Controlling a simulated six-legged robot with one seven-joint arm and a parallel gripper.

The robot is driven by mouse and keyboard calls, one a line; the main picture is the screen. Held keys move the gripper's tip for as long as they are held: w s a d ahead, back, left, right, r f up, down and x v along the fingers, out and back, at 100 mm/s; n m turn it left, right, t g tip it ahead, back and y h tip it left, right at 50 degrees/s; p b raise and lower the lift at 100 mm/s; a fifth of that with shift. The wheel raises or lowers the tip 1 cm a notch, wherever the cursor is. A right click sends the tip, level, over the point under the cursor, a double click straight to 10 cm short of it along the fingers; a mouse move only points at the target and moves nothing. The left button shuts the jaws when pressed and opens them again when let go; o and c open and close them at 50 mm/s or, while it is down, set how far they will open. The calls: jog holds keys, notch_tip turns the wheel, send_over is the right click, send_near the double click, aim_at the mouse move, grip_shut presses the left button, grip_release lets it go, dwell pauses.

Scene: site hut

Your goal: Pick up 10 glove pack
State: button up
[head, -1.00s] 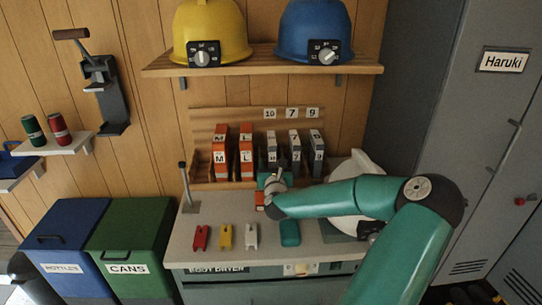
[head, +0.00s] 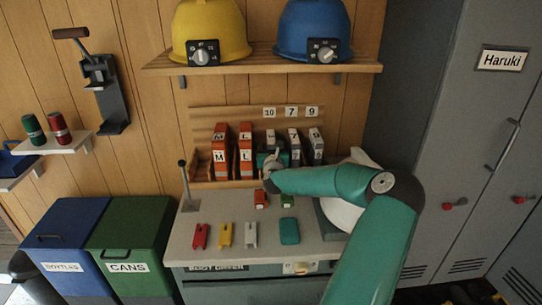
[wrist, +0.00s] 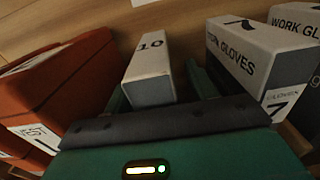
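The 10 glove pack (wrist: 150,68) is a pale box with a dark front face, marked 10 on top. It stands in the wooden rack (head: 198,170), and in the head view my gripper hides most of it. My gripper (wrist: 160,92) is open, with one finger on each side of the pack. A gap shows between the pack and the right finger; the left finger is closer, and I cannot tell whether it touches. In the head view my gripper (head: 272,162) is at the rack front. The 7 glove pack (wrist: 245,62) stands just right of the right finger.
Orange packs marked M (head: 221,150) and L (head: 246,150) stand left. The 9 glove pack (head: 316,147) is at the right. Small clips and a teal case (head: 289,231) lie on the counter. A shelf with yellow (head: 210,35) and blue (head: 311,35) helmets hangs above.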

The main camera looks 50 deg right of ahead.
jog(key=c, duration=1)
jog(key=shift+r, duration=0.1)
